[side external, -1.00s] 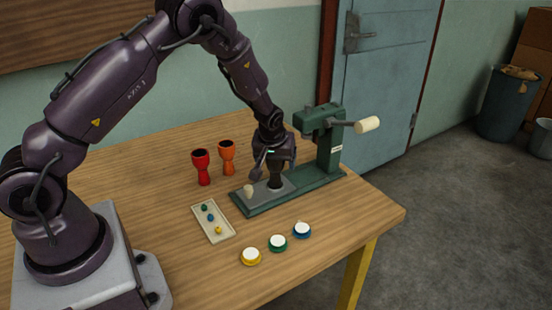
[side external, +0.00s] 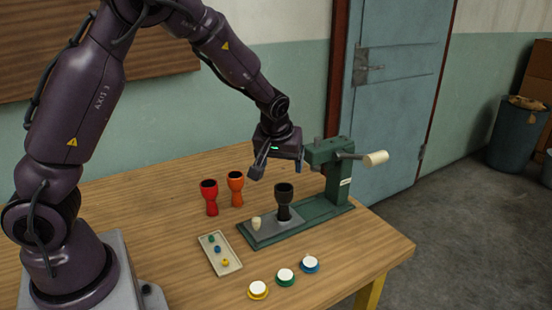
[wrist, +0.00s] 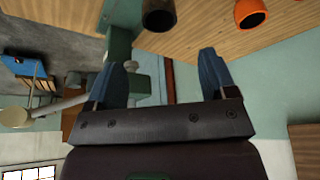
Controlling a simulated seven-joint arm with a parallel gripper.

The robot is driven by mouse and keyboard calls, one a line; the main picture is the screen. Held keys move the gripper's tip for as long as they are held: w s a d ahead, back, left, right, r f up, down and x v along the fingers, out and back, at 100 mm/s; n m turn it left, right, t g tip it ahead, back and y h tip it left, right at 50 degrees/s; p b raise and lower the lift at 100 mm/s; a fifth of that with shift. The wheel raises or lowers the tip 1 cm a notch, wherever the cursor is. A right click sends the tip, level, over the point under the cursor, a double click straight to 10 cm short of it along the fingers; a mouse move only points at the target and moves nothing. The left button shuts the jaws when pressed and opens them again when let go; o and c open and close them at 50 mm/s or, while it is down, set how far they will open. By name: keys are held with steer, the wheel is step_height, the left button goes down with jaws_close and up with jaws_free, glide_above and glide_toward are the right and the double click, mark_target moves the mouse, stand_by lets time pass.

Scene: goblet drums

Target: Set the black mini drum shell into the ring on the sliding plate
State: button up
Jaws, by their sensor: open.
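The black mini drum shell (side external: 284,201) stands upright on the grey sliding plate (side external: 268,227) of the green press. Its foot is at the ring, which the shell hides, so I cannot see how deep it sits. My gripper (side external: 277,171) is open and empty, above and slightly to the left of the shell, apart from it. In the wrist view my gripper's two fingers (wrist: 170,78) are spread with nothing between them, and the black shell (wrist: 159,14) shows beyond them at the top edge.
Red (side external: 210,197) and orange (side external: 235,188) shells stand left of the press. A tray (side external: 220,254) with small coloured pieces lies in front of them. Yellow (side external: 258,290), green (side external: 286,277) and blue (side external: 310,264) rimmed white discs lie near the front edge. The press column (side external: 338,180) rises behind the plate.

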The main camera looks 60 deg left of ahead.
steer(key=s+d+r+m+t+h, duration=0.1)
steer(key=s+d+r+m+h, duration=0.1)
steer(key=s+d+r, duration=0.35)
steer(key=s+d+r+m+h, duration=0.1)
steer(key=s+d+r+m, duration=0.1)
steer(key=s+r, duration=0.5)
steer(key=s+d+r+m, duration=0.1)
steer(key=s+m, duration=0.1)
steer(key=s, duration=0.3)
steer(key=s+d+r+m+t, duration=0.1)
steer(key=s+d+r+m, duration=0.1)
steer(key=s, duration=0.4)
steer(key=shift+r+m, duration=0.3)
steer(key=shift+m, duration=0.2)
